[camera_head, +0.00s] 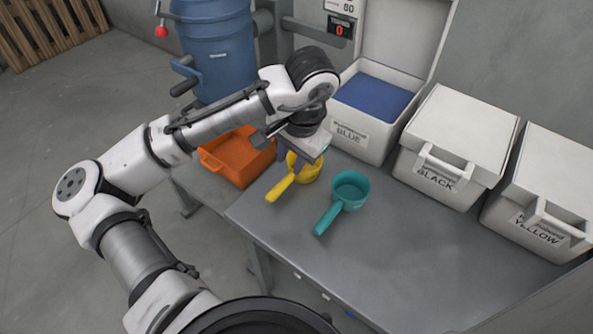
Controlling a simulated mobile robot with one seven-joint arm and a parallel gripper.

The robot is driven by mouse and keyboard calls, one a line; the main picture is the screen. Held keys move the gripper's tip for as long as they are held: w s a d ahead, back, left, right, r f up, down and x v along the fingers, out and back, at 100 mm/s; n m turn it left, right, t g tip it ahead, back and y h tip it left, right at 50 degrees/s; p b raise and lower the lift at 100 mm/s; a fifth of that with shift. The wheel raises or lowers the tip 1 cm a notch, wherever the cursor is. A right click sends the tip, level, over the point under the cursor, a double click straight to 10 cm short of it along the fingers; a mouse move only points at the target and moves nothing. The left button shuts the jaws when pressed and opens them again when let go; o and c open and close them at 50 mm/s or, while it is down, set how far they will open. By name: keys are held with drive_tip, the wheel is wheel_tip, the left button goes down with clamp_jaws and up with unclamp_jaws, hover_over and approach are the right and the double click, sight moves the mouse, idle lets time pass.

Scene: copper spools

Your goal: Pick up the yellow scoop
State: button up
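The yellow scoop (282,187) is at the left end of the grey table, its handle pointing toward the lower left. My gripper (296,160) is directly over the scoop's cup and partly hides it.
A teal scoop (349,190) sits just right of the yellow one. An orange bin (237,160) is to the left. An open white box labelled BLUE (350,135) and lidded boxes labelled BLACK (436,180) and YELLOW (538,226) line the back. The table's front (420,280) is clear.

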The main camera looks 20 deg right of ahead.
sight(281, 185)
drive_tip(key=f, duration=0.4)
drive_tip(key=w+f, duration=0.1)
drive_tip(key=f, duration=0.1)
drive_tip(key=shift+a, duration=0.35)
drive_tip(key=f, duration=0.1)
drive_tip(key=a+f+p, duration=0.1)
drive_tip(key=f, duration=0.2)
drive_tip(key=shift+w+a, duration=0.2)
drive_tip(key=shift+w, duration=0.05)
drive_tip(key=shift+w+f, duration=0.1)
drive_tip(key=shift+f, duration=0.4)
clamp_jaws()
